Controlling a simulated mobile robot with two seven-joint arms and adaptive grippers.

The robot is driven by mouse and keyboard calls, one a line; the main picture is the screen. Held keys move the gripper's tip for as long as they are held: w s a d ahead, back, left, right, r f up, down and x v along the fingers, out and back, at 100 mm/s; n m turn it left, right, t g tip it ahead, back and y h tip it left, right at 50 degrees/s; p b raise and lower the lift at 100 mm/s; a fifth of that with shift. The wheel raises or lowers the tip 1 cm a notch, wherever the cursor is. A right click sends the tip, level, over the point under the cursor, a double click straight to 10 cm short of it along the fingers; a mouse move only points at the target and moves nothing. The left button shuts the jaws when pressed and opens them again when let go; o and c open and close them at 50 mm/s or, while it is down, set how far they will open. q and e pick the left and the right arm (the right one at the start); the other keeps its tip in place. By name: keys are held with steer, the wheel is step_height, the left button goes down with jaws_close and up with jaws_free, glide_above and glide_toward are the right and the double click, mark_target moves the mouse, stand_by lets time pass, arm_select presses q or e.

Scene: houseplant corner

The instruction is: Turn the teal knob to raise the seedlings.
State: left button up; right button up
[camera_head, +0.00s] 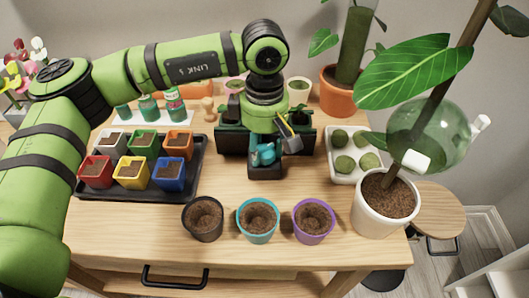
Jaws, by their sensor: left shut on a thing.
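The teal knob (262,155) sits at the front of a dark planter box (234,141) in the middle of the table. My left arm comes in from the left and bends down over the box. My left gripper (271,150) is at the knob and shut on it, with its wrist hiding the middle of the box. The seedlings (299,112) show only as small green leaves at the box's top edge; the rest is hidden. My right gripper is not in view.
A black tray (85,188) of colored soil pots stands left. Black, teal and purple pots (314,222) line the front. A white tray (333,165) of mossy balls and a white-potted plant (385,203) stand right. Bare wood (222,180) lies before the box.

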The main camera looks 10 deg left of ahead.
arm_select(q)
steer(key=shift+m+b, duration=0.35)
steer(key=shift+m, duration=0.15)
steer(key=o, duration=0.9)
steer(key=shift+r, duration=0.1)
